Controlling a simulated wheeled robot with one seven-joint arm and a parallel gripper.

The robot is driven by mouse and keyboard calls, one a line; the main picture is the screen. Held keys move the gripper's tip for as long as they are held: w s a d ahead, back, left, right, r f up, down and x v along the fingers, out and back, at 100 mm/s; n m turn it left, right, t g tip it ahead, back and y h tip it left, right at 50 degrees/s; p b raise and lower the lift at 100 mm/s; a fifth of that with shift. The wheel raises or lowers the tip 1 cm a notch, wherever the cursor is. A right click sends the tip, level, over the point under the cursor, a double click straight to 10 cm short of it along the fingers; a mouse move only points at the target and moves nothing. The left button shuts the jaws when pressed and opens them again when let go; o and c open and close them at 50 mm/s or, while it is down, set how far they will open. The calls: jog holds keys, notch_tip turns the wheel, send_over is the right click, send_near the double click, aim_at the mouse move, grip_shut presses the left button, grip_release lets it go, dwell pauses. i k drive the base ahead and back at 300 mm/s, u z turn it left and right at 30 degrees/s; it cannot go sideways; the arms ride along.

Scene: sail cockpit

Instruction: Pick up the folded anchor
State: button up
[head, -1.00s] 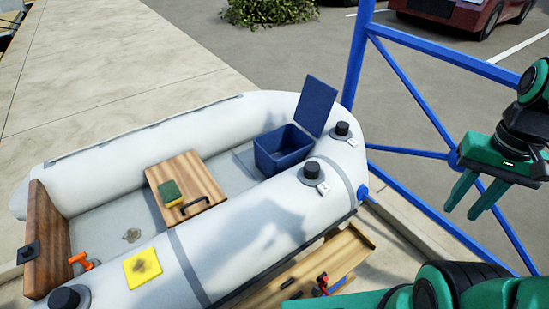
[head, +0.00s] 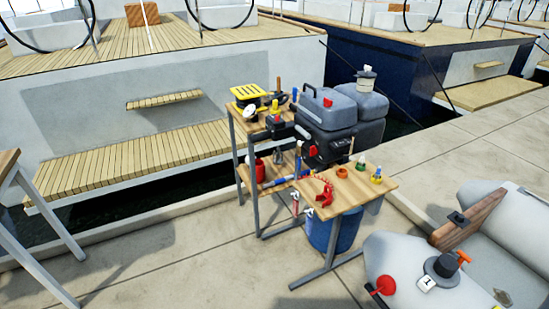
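I cannot pick out the folded anchor for certain. A small red curved object (head: 324,190) lies near the left edge of a wooden-topped stand (head: 352,193) in the middle of the head view; its kind is too small to tell. Small grey and metal items (head: 278,156) on the shelf behind it are also too small to name. My gripper is out of view.
A blue barrel (head: 336,232) is under the stand. The white dinghy (head: 400,265) lies at the lower right. Pavement in front is clear.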

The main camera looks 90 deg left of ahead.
aim_at(277, 160)
jog(key=u, duration=3.95)
jog(key=k, duration=1.15)
jog(key=z, duration=0.85)
jog(key=i, duration=0.85)
